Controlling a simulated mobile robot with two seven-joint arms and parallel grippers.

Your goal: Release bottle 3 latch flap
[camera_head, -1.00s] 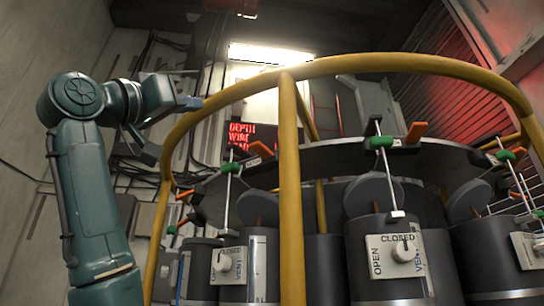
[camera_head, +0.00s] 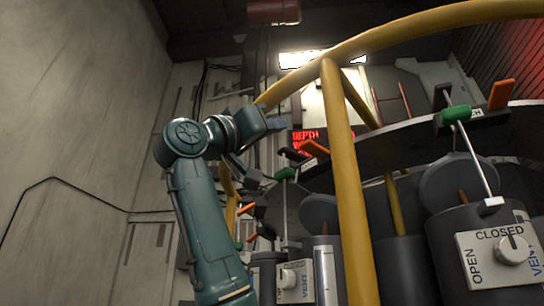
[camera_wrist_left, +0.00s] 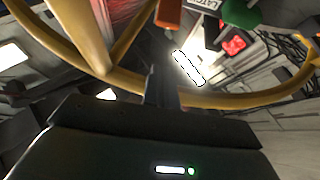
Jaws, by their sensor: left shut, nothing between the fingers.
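My left gripper (camera_head: 278,123) is raised beside the yellow rail, shut and empty. In the wrist view its dark fingers (camera_wrist_left: 162,86) show together in front of the rail. An orange flap (camera_head: 502,94) stands up at the right, beside a green cylinder (camera_head: 456,115) on a thin rod. Another orange flap (camera_head: 315,148) is right of my gripper, apart from it, by a second green cylinder (camera_head: 285,174). The wrist view shows an orange flap (camera_wrist_left: 168,12) at its top edge, near a LATCH label (camera_wrist_left: 201,4). I cannot tell which bottle is 3. My right gripper is out of view.
A yellow rail (camera_head: 345,185) with an upright post stands between me and the dark bottles (camera_head: 440,255). Valve panels (camera_head: 478,268) with white knobs face me. A red lettered sign (camera_head: 305,139) is behind. A bare wall (camera_head: 90,110) is at left.

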